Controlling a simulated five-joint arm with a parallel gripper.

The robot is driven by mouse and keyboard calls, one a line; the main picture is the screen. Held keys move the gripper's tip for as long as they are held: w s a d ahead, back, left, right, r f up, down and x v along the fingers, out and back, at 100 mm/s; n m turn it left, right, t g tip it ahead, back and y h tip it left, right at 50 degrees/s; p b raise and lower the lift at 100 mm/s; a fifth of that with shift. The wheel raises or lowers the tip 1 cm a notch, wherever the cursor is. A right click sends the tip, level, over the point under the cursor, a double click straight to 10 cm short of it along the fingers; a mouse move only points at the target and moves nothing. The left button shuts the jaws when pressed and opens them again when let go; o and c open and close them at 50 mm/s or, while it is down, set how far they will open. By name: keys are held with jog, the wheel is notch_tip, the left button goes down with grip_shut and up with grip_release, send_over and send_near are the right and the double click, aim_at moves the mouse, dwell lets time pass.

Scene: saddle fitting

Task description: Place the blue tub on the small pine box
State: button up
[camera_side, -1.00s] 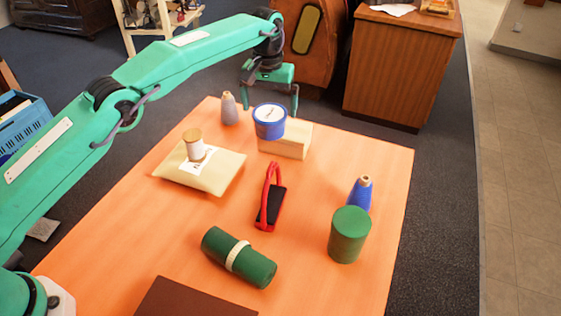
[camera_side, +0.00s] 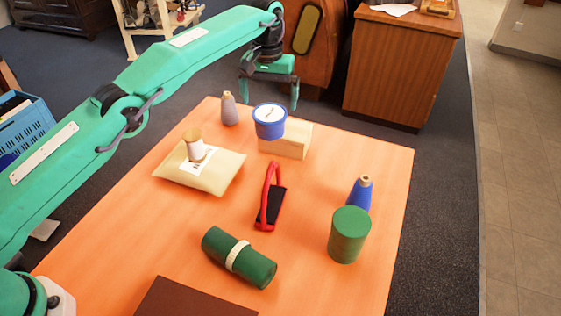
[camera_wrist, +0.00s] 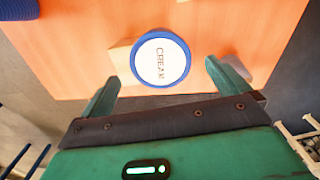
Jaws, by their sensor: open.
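The blue tub (camera_side: 269,124) has a white lid and sits upright on the small pine box (camera_side: 291,143), towards its left end. My gripper (camera_side: 268,102) is open and empty, above and behind the tub. In the wrist view my fingertips (camera_wrist: 161,70) are spread on either side of the tub's near edge and appear apart from it. Whether the tub's base lies wholly on the box is partly hidden.
A grey bottle (camera_side: 229,109) stands left of the tub. A cream packet (camera_side: 215,175) carries a white spool (camera_side: 194,146). The table's right back is clear.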

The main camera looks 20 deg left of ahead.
jog(key=shift+r, duration=0.1)
jog(key=shift+a+r, duration=0.15)
jog(key=shift+r, duration=0.15)
jog(key=s+a+r+m+t, duration=0.1)
jog(key=s+a+r+t, duration=0.1)
jog(key=s+a+r, duration=0.6)
jog(key=s+a+r+t, duration=0.1)
jog(key=s+a+r, duration=0.5)
jog(key=r, duration=0.4)
jog(key=s+a+f+t, duration=0.1)
jog(key=s+a+f, duration=0.1)
jog(key=s, duration=0.6)
jog(key=s+a+f, duration=0.2)
jog(key=s+f, duration=0.2)
jog(key=s, duration=0.5)
jog(key=s+a+f+t, duration=0.1)
jog(key=s+a+f, duration=0.1)
jog(key=s, duration=0.7)
jog(key=shift+s+a+f+m+t, duration=0.15)
jog(key=shift+a+f+m+t, duration=0.2)
jog(key=shift+f, duration=0.2)
